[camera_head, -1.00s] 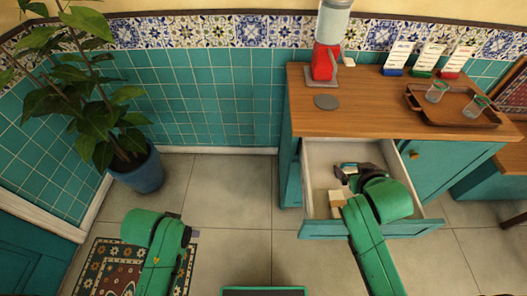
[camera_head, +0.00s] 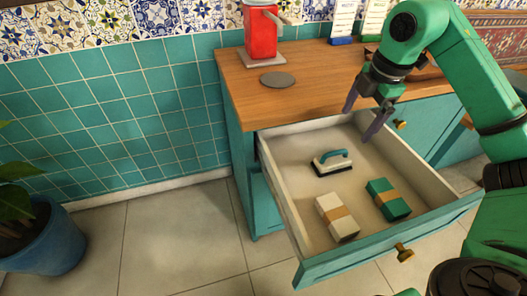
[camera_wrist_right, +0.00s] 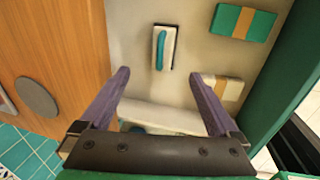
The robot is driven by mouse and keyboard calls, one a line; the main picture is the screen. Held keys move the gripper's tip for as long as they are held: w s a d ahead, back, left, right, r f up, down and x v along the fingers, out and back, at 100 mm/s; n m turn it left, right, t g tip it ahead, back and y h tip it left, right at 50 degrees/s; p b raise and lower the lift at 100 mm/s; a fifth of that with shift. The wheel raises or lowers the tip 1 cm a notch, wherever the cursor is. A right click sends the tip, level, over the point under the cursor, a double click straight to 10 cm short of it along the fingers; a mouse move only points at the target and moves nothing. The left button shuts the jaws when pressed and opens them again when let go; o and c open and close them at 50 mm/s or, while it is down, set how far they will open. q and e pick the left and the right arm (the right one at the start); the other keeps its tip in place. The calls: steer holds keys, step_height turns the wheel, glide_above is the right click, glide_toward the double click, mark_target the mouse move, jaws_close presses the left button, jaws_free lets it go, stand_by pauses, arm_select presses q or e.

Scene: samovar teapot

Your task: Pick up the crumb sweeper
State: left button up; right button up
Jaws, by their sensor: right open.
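The crumb sweeper (camera_head: 331,166), a small white block with a dark base and a teal handle, lies on the floor of the open drawer (camera_head: 287,205). My right gripper (camera_head: 359,124) is open and empty, pointing down above the drawer, to the upper right of the sweeper in the head view. In the right wrist view, the sweeper (camera_wrist_right: 168,48) lies beyond the open fingertips (camera_wrist_right: 160,77), apart from them, with its handle running lengthwise. My left gripper is out of view.
A white box (camera_head: 325,203) and a green box (camera_head: 380,187), each with a tan band, lie in the drawer nearer its front. The drawer walls surround them. A red dispenser (camera_head: 261,30) and a grey disc (camera_head: 277,79) are on the wooden counter (camera_head: 240,82).

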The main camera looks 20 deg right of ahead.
steer(key=b, duration=0.3)
glide_above(339, 153)
steer(key=s, duration=0.1)
step_height(339, 153, down, 7)
steer(key=shift+s+f, duration=0.1)
steer(key=f, duration=0.2)
steer(key=f+b, duration=0.1)
steer(key=f, duration=0.1)
steer(key=w+f, duration=0.1)
steer(key=f, duration=0.1)
steer(key=shift+f+b, duration=0.15)
steer(key=shift+b, duration=0.25)
steer(key=shift+w+f, duration=0.1)
steer(key=shift+f, duration=0.25)
steer(key=shift+a+r, duration=0.1)
jaws_close()
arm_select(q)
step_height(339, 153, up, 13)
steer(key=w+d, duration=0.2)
arm_select(e)
steer(key=shift+r, duration=0.2)
step_height(339, 153, up, 10)
steer(key=p, duration=0.3)
steer(key=shift+f+p, duration=0.25)
steer(key=shift+p, duration=0.1)
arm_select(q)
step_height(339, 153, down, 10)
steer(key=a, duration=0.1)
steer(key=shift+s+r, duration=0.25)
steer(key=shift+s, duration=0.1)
